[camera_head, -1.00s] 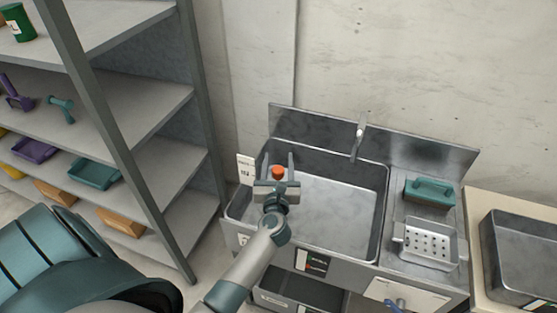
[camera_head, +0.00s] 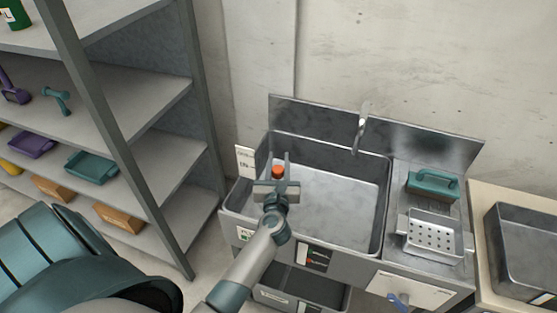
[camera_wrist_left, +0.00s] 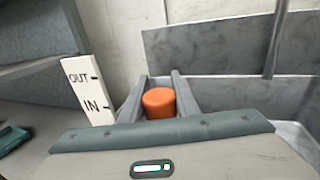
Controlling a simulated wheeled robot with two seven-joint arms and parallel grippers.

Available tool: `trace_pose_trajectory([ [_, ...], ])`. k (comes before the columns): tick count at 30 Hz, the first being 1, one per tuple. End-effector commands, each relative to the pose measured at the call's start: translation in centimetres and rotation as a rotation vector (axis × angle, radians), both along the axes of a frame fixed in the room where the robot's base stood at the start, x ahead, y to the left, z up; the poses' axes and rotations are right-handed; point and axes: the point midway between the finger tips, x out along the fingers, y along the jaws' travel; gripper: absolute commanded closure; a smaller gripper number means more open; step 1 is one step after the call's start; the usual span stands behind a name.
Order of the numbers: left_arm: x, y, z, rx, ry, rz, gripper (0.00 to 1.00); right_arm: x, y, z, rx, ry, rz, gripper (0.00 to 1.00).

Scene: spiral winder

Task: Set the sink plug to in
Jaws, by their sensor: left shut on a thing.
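The sink (camera_head: 330,207) stands against the back wall. The orange knob (camera_head: 278,170) of the sink plug is at the sink's left side, and it also shows in the wrist view (camera_wrist_left: 159,102). My left gripper (camera_head: 279,162) is shut on the knob, with one finger on each side. A white label (camera_wrist_left: 89,90) beside it reads OUT above and IN below, each with a dark mark; the knob sits to its right, roughly level with IN. The label also shows in the head view (camera_head: 245,160). The plug itself is not seen. My right gripper is not in view.
A grey shelf rack (camera_head: 140,105) with tools and trays stands close on the left. A faucet (camera_head: 362,125) rises behind the basin. The basin is empty.

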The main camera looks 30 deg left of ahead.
Motion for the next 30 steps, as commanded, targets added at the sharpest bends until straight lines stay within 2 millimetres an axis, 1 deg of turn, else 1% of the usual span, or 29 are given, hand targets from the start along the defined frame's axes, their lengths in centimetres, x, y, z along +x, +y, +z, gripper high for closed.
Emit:
trace_pose_trajectory([
  [1,-0.02,-0.01,-1.03,-0.001,0.001,0.0,1.0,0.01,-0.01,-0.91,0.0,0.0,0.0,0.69],
  [3,-0.02,0.0,-1.37,-0.001,0.001,0.001,1.0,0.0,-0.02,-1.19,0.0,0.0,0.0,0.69],
  [14,-0.1,-0.04,-1.66,-0.003,0.005,0.001,1.0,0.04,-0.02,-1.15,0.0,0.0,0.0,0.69],
  [15,-0.11,-0.05,-1.69,-0.004,0.006,0.001,0.62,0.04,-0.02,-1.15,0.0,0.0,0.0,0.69],
  [16,-0.11,-0.05,-1.68,-0.004,0.006,0.001,0.55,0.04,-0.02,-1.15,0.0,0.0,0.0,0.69],
  [17,-0.1,-0.05,-1.65,-0.003,0.005,0.001,0.53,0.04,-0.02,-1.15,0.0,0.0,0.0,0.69],
  [30,0.05,-0.27,-1.41,-0.001,0.002,0.0,0.53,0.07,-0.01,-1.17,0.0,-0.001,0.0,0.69],
])
